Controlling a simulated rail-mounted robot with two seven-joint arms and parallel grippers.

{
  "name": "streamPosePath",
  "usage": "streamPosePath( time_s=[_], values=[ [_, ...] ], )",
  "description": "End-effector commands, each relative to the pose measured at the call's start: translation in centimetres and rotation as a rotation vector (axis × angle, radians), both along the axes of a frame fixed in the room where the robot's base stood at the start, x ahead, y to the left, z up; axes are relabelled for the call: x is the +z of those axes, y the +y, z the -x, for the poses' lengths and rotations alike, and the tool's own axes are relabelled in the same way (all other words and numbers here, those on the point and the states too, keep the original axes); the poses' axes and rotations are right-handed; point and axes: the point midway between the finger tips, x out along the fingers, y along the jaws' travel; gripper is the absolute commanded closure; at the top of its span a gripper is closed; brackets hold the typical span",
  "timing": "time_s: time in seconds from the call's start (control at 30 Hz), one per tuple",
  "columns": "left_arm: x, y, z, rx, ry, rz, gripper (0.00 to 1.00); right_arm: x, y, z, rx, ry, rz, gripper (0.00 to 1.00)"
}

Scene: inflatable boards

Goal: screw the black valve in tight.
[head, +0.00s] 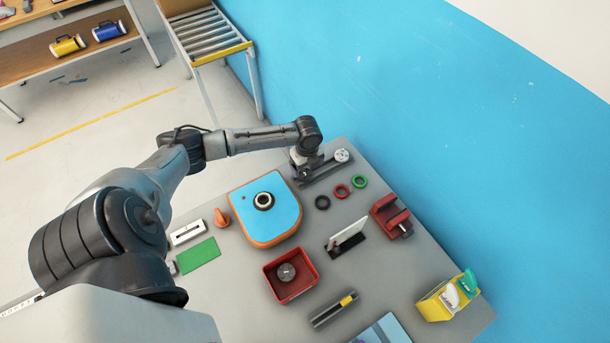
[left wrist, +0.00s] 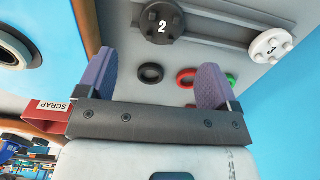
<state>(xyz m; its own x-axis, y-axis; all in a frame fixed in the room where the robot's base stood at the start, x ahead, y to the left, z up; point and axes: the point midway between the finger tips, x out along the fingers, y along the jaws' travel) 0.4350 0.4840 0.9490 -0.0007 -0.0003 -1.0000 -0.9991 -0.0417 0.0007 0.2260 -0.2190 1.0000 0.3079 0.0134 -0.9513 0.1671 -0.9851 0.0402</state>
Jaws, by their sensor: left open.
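A black valve (left wrist: 160,23) marked 2 sits on a dark rail (left wrist: 210,32) in the left wrist view. In the head view my arm hides it. My left gripper (left wrist: 156,80) is open with nothing between its purple fingers, and the valve lies beyond the fingertips, apart from them. In the head view the gripper (head: 304,170) is at the rail's near end, its fingers hard to make out. The blue inflatable board (head: 281,222) with orange sides lies on the table, with a black-rimmed round opening (head: 263,201). My right gripper is not in view.
A white valve (head: 342,156) marked 3 sits on the rail. Black (head: 322,202), red (head: 342,191) and green (head: 360,181) rings lie nearby. A red tray (head: 272,286) holds a grey disc. A red clamp-like block (head: 392,214) stands at right. The blue wall rises behind.

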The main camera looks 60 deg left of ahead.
Motion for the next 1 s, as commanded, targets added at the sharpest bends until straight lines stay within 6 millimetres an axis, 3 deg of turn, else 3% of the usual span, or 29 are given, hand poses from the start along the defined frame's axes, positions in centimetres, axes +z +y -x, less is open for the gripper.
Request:
streamPosePath(
  time_s=[0.27, 0.6, 1.0],
  values=[
    [-1.5, -0.1, 0.0, 0.001, 0.001, 0.000, 0.15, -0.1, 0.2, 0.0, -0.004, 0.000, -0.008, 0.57],
    [-5.6, -0.1, 0.0, 0.002, 0.001, 0.000, 0.15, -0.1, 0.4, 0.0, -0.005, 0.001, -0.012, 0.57],
    [-6.3, -0.1, 0.0, 0.000, -0.001, -0.001, 0.16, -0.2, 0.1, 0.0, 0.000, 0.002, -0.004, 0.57]
  ],
)
